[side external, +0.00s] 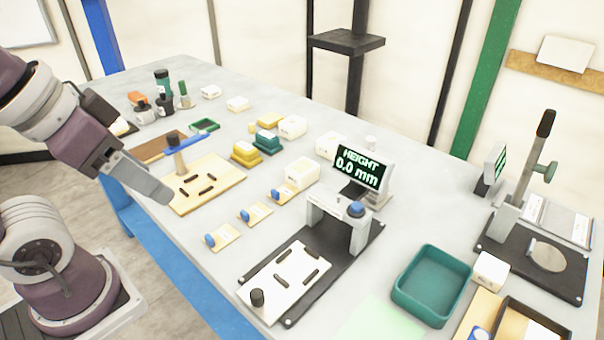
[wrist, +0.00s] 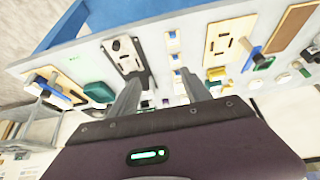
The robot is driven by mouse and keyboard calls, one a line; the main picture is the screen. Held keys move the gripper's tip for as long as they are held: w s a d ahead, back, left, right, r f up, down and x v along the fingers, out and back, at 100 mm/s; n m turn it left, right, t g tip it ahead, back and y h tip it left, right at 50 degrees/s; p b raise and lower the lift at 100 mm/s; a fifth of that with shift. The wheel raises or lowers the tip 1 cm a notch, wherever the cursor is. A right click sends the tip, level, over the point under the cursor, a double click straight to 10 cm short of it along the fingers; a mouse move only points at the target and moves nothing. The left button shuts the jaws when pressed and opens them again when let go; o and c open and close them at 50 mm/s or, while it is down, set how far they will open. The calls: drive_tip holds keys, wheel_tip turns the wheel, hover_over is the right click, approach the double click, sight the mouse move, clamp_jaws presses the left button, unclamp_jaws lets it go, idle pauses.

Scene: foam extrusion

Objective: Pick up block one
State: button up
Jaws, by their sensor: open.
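Several white blocks stand on the grey table: one (side external: 302,173) near the middle, one (side external: 292,126) farther back, one (side external: 328,145) by the height display, and smaller ones (side external: 237,103) at the back left. Another white block (side external: 490,268) is at the right. I cannot read any number, so I cannot tell which is block one. My gripper (side external: 152,184) is at the table's left edge, above and apart from the blocks. In the wrist view its two fingers (wrist: 162,92) are spread with nothing held between them.
A height gauge (side external: 361,168) stands behind a black-based fixture (side external: 345,222). Three small plates with blue knobs (side external: 256,213) lie in a row. A wooden slotted board (side external: 215,185), yellow and green blocks (side external: 245,153), a teal tray (side external: 432,284) and a press (side external: 543,250) are obstacles.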

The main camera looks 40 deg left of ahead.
drive_tip(key=o, duration=0.3)
drive_tip(key=t, duration=0.6)
hover_over(306, 164)
drive_tip(key=s, duration=0.7)
wheel_tip(306, 164, down, 13)
drive_tip(key=shift+t, duration=0.9)
drive_tip(key=f, duration=0.2)
drive_tip(key=w+f, duration=0.1)
drive_tip(key=f, duration=0.1)
drive_tip(key=w+f, duration=0.1)
drive_tip(key=f, duration=0.2)
drive_tip(key=shift+a, duration=0.3)
drive_tip(key=x, duration=0.7)
drive_tip(key=shift+w+d+r, duration=0.2)
drive_tip(key=shift+r, duration=0.15)
drive_tip(key=c, duration=1.4)
